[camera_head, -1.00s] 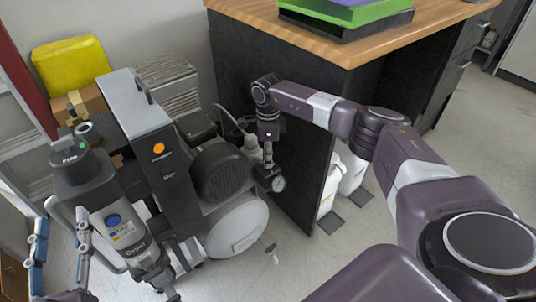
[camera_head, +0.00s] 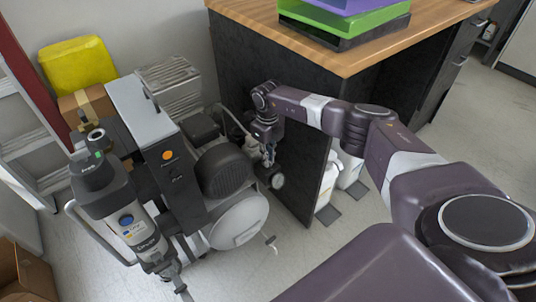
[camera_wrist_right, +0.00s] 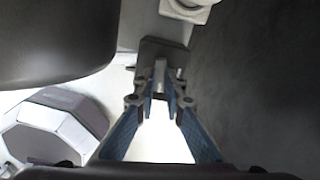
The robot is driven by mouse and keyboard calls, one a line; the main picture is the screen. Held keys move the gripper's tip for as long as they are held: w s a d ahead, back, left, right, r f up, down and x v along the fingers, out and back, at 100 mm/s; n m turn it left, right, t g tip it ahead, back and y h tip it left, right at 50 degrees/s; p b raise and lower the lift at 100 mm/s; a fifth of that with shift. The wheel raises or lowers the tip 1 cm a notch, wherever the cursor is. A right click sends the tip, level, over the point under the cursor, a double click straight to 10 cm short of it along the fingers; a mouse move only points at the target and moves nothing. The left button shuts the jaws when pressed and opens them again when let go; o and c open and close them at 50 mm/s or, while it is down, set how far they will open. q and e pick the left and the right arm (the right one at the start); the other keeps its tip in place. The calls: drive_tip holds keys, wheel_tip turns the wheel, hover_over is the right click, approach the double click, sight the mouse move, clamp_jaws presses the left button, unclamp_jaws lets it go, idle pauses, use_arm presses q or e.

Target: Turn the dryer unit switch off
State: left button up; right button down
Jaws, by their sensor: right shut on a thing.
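A grey cylindrical unit (camera_head: 120,214) with a dark top and a round blue control (camera_head: 126,220) stands at the left; its small lettering is hard to read. Beside it is a dark upright panel (camera_head: 172,180) with a round orange control (camera_head: 167,155). My right gripper (camera_head: 268,158) is at the compressor's far right side, above a round gauge (camera_head: 277,181), apart from both coloured controls. In the right wrist view its blue-padded fingers (camera_wrist_right: 160,95) converge on a small metal piece (camera_wrist_right: 160,72) at a dark block (camera_wrist_right: 163,52). Whether this is the dryer switch I cannot tell. My left gripper is out of view.
A white tank (camera_head: 238,220) and a dark ribbed motor cover (camera_head: 225,170) lie just left of my right gripper. A wooden-topped desk (camera_head: 240,12) with a black side panel stands close on its right. Floor (camera_head: 330,235) is clear in front.

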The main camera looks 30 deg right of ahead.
drive_tip(key=shift+r+m+p, duration=0.1)
drive_tip(key=shift+m+p, duration=0.35)
drive_tip(key=shift+m, duration=0.45)
drive_tip(key=shift+w, duration=0.1)
drive_tip(key=c, duration=2)
unclamp_jaws()
wheel_tip(320, 180, up, 12)
drive_tip(key=shift+f, duration=0.1)
